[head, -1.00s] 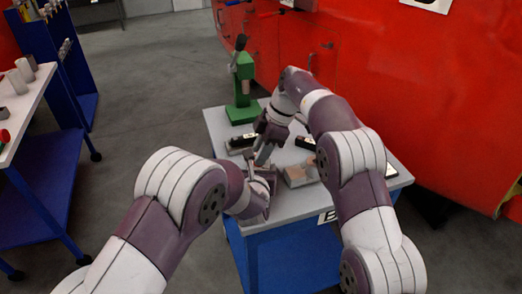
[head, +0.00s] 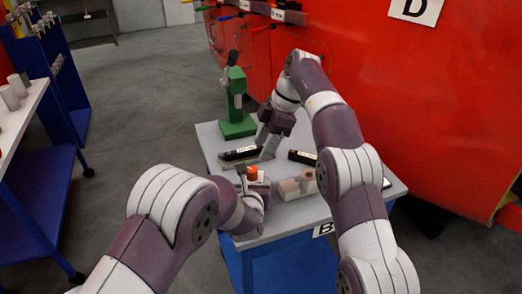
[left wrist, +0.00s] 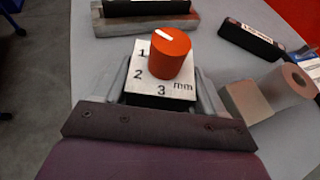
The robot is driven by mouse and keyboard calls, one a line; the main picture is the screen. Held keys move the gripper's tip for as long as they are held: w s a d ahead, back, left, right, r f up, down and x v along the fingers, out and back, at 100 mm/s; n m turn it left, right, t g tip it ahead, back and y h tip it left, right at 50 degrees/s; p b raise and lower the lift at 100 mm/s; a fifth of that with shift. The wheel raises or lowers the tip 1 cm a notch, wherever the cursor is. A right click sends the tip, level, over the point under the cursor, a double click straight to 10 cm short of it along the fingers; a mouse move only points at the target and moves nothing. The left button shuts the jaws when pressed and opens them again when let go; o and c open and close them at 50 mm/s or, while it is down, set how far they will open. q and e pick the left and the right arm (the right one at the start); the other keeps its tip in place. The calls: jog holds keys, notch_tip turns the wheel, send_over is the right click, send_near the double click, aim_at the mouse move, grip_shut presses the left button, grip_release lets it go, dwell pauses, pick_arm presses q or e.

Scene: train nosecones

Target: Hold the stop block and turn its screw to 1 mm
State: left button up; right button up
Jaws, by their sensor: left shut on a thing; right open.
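The stop block (left wrist: 163,91) is a light metal block with the marks 1, 2, 3 and mm on its top. Its screw has an orange-red round knob (left wrist: 170,53) with a white pointer line toward the upper left, above the 1 mark. In the head view the knob (head: 252,173) stands just beyond my left gripper (head: 258,186). My left gripper is shut on the stop block, with a finger on each side in the left wrist view. My right gripper (head: 267,145) is open and empty, fingers pointing down, beyond the block and apart from the knob.
A grey-topped table (head: 215,145) carries a green press (head: 237,105), black labelled bars (head: 240,153) on the far side and a block with a cylinder (head: 289,188) to the right. A red train nose (head: 370,80) stands behind. A side bench (head: 22,115) is at left.

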pick_arm(q)
jog(key=o, duration=1.4)
